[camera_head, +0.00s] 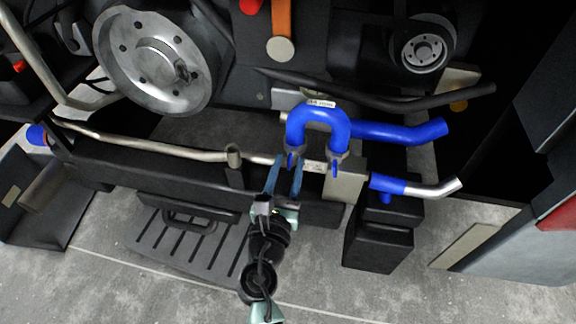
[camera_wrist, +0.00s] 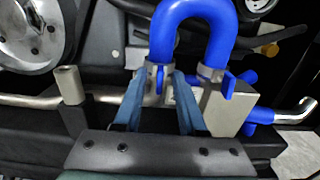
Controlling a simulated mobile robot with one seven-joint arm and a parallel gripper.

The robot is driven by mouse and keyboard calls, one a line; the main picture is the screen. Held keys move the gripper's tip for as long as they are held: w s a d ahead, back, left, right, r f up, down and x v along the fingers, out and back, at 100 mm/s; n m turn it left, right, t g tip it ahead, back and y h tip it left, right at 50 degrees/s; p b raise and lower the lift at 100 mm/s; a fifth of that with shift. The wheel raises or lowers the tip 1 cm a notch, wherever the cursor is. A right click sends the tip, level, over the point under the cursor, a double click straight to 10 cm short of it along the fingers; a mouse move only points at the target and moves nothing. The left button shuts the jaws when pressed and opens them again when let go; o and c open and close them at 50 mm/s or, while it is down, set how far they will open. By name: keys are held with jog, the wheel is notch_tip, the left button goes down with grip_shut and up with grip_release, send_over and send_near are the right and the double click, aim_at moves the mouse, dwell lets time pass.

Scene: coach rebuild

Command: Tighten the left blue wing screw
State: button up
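A blue U-shaped hose (camera_head: 318,118) stands with its two ends down in grey clamps, and it also shows in the wrist view (camera_wrist: 222,30). The left blue wing screw (camera_wrist: 160,78) sits on the left clamp, its wing seen narrow and roughly upright. The right blue wing screw (camera_wrist: 229,86) is on the right clamp. My gripper (camera_head: 286,160) reaches up to the left clamp. In the wrist view its two blue fingers (camera_wrist: 161,75) stand one on each side of the left screw, with gaps showing, so it looks open around the screw and not clamped on it.
A metal pipe (camera_head: 160,146) runs left from the clamps. A blue hose (camera_head: 400,132) and a blue-and-silver pipe (camera_head: 415,187) lie to the right. A black box (camera_head: 378,240) stands below right. A large wheel hub (camera_head: 158,58) is at upper left.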

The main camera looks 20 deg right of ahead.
jog(key=shift+d, duration=0.1)
grip_shut()
